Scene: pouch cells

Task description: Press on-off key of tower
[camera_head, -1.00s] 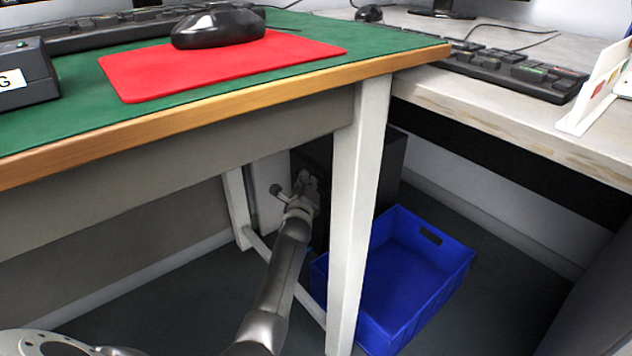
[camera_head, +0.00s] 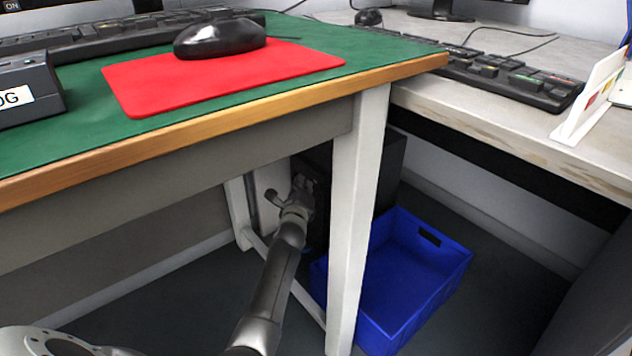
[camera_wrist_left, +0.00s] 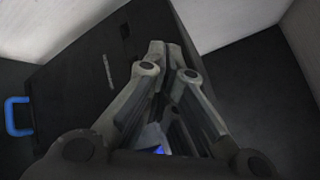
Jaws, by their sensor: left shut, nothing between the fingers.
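The tower is a black computer case (camera_head: 384,165) standing on the floor under the green-topped desk, partly hidden behind the white desk leg. In the left wrist view a black panel (camera_wrist_left: 85,85) with small pale lettering fills the left and middle. My left gripper (camera_head: 304,182) is under the desk at the tower's near side. In the left wrist view its fingertips (camera_wrist_left: 165,48) are together, empty and in front of the panel. I cannot tell whether they touch it. I cannot make out the on-off key for certain in either view. My right gripper is not in view.
The white desk leg (camera_head: 357,210) stands just right of my left arm. A blue crate (camera_head: 405,285) sits on the floor right of it. The desk's wooden edge (camera_head: 230,117) passes above. A blue loop (camera_wrist_left: 18,117) shows at the wrist view's left.

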